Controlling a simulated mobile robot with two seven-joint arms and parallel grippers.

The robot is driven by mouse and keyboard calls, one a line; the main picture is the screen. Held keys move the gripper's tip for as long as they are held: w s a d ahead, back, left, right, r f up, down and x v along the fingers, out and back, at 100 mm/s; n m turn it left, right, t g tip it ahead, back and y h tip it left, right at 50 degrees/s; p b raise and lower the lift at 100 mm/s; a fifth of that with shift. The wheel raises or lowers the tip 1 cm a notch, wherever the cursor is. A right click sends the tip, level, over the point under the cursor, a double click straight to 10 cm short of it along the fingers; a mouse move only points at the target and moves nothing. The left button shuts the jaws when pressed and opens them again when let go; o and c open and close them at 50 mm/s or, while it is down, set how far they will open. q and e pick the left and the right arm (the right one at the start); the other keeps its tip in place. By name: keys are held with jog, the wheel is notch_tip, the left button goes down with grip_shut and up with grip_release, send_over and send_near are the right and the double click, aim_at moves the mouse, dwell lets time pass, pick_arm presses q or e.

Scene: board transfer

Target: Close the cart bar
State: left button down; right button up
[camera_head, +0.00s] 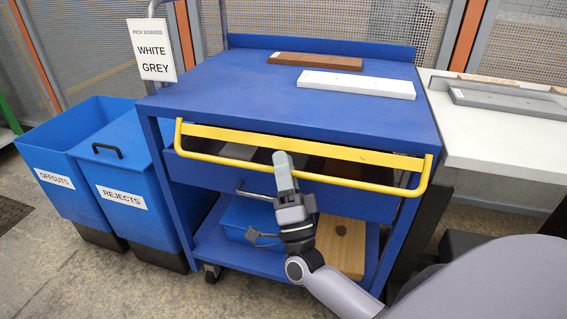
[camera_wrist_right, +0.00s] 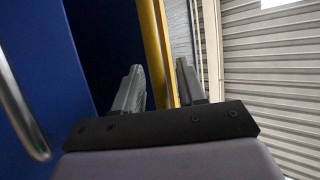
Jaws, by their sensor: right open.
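The yellow cart bar (camera_head: 300,173) runs across the front of the blue cart (camera_head: 300,103), bent at both ends, and stands out from under the top. Below it a blue drawer (camera_head: 190,171) shows a dark gap with boards inside. My right gripper (camera_head: 284,162) is at the middle of the bar, fingers pointing up and overlapping it in the head view. In the right wrist view the gripper (camera_wrist_right: 160,78) is open, and the yellow bar (camera_wrist_right: 154,45) shows between its fingers. I cannot tell whether they touch it. My left gripper is not in view.
A brown board (camera_head: 315,61) and a white board (camera_head: 356,84) lie on the cart top. A sign (camera_head: 153,49) reads "PICK BOARDS WHITE GREY". Blue offcuts (camera_head: 56,160) and rejects (camera_head: 120,170) bins stand left. A white table (camera_head: 490,135) with a grey board (camera_head: 508,102) stands right.

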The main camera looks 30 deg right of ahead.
jog(key=shift+w+d+r, duration=0.1)
jog(key=shift+w+r, duration=0.2)
jog(key=shift+r, duration=0.05)
grip_shut()
